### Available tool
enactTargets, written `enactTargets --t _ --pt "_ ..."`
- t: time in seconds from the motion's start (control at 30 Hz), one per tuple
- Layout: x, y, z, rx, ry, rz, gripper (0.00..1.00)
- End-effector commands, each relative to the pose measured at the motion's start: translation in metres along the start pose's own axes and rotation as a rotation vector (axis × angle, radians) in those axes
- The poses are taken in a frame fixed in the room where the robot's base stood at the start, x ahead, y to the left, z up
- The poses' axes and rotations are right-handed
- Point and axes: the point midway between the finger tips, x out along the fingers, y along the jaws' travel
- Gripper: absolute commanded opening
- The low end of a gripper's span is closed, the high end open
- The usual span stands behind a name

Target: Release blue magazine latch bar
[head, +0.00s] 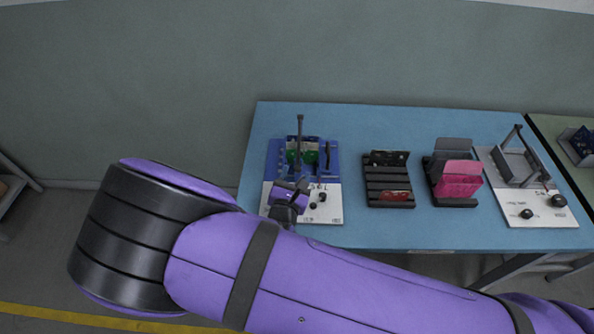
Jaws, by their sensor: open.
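The blue magazine (274,158) stands at the left end of the blue table, with green parts inside it. A thin dark bar (300,130) rises nearly upright from it; it looks like the latch bar. A white panel (328,208) with dark knobs lies in front of the magazine. My gripper (298,187) is at the front edge of the magazine, over the white panel, low in front of the bar. Its fingers are small and partly hidden by my wrist, and I see nothing held. I cannot tell whether it touches the magazine.
A dark slotted rack (388,178) stands right of the magazine. Further right are a dark holder with pink cards (458,180) and a grey station (515,165) with a tilted bar and white panel. Blue table (430,236) shows bare along the front. A wall stands behind.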

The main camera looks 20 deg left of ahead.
Motion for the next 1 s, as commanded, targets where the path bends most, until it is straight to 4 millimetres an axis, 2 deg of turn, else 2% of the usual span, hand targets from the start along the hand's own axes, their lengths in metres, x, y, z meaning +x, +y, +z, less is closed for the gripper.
enactTargets --t 0.2,0.5,0.57,0.73,1.0 --pt "0.017 0.0 0.0 0.0 0.0 -0.001 0.5" --pt "0.018 0.0 0.0 0.0 0.0 0.0 0.5" --pt "0.018 0.0 0.0 0.0 0.0 -0.001 0.39" --pt "0.018 0.0 0.0 0.0 0.0 -0.001 0.0" --pt "0.018 0.0 0.002 -0.001 0.008 -0.003 0.0"
